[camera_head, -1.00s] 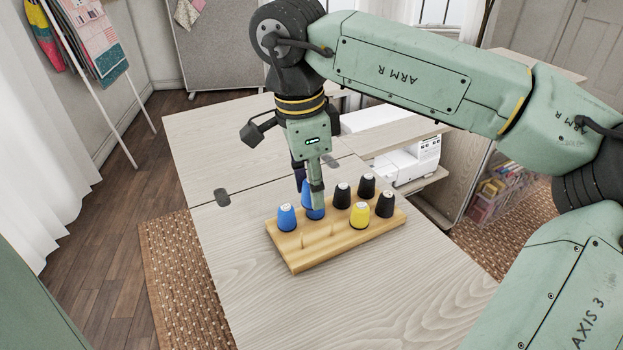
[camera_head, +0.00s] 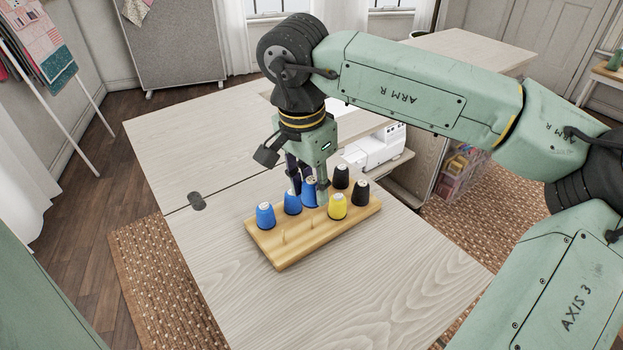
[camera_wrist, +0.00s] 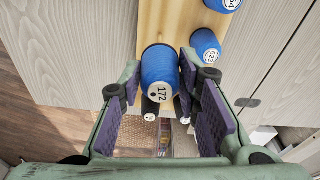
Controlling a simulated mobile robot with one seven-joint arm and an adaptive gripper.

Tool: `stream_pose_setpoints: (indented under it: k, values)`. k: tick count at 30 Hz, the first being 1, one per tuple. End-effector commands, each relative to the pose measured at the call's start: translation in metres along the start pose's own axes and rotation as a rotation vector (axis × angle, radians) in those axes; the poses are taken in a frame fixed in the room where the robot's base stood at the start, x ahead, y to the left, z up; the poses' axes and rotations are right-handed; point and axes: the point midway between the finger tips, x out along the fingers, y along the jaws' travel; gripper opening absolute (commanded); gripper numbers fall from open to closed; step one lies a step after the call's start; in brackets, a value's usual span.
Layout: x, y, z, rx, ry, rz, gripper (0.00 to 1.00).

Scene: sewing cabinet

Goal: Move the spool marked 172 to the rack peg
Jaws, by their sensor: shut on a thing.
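My gripper (camera_head: 308,192) is shut on a blue spool (camera_head: 309,187) over the back row of the wooden rack (camera_head: 282,262). In the wrist view this spool (camera_wrist: 159,72) sits between the two fingertips, its white top marked 172. I cannot tell whether its base touches the rack. Two other blue spools stand to its left: one close by (camera_head: 292,203) and one at the rack's left end (camera_head: 265,216). Two bare pegs show in the front row, a left peg (camera_head: 284,237) and a right peg (camera_head: 312,221).
A yellow spool (camera_head: 338,207) and black spools (camera_head: 361,193) stand on the rack's right part, close to my gripper. A white sewing machine (camera_head: 377,147) is behind on the right. The pale table (camera_head: 370,270) is clear in front of the rack.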

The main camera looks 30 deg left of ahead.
Motion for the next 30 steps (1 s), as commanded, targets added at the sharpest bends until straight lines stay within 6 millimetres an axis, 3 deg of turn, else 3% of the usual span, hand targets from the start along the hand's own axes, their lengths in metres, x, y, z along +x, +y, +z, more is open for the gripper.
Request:
stream_pose_setpoints:
  k: [2, 5, 30]
  values:
    - [0.018, 0.0, 0.002, 0.0, 0.0, 0.0, 0.15]
    - [0.012, 0.0, 0.001, 0.001, 0.001, -0.001, 0.15]
    - [0.029, 0.0, 0.003, 0.001, 0.0, 0.0, 0.15]
